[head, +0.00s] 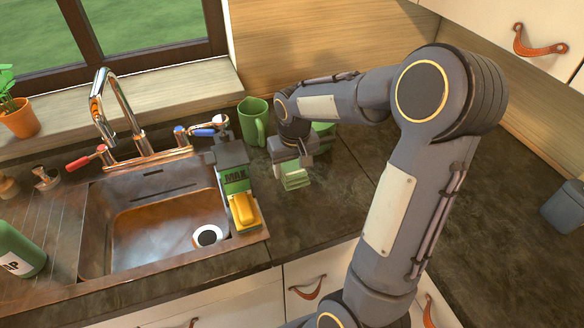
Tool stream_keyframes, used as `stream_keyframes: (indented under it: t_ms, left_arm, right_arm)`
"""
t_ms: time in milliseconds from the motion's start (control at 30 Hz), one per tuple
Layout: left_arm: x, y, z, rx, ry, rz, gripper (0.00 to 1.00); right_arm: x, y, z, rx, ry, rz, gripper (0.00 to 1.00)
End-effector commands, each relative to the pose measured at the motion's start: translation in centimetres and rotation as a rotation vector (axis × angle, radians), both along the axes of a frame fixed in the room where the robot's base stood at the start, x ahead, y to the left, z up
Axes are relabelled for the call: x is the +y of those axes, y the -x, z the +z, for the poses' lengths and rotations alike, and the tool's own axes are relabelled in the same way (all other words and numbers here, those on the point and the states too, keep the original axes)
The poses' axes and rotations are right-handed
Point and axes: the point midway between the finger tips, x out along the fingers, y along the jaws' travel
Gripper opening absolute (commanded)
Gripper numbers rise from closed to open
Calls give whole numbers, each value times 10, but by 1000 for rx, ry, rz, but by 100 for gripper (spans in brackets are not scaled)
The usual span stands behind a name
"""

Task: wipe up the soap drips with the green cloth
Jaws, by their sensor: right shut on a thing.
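My right gripper (292,160) is over the dark counter (330,215), right of the sink. It points down and is shut on the green cloth (295,179). The cloth shows as a small folded light-green piece under the jaws, low at the counter; I cannot tell whether it touches. I cannot make out any soap drips; the gripper and cloth hide part of the counter there. My left gripper is not in view.
A green mug (253,120) stands just behind and left of the gripper. Another green thing (323,133) is partly hidden behind it. A yellow sponge (244,211) sits by the sink (95,222). A copper tap (118,105) rises behind the sink.

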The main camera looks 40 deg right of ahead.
Motion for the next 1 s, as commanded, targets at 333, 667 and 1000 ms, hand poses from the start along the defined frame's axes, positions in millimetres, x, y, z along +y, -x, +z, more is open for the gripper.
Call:
stream_keyframes:
  t_ms: [333, 667, 1000]
  left_arm:
    - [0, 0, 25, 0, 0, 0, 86]
    - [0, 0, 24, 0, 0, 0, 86]
    - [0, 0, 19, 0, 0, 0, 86]
  right_arm:
    - [-2, -3, 31, -1, 0, 0, 37]
    - [-2, -3, 30, -1, 0, 1, 37]
    - [3, -1, 31, -3, -4, 1, 37]
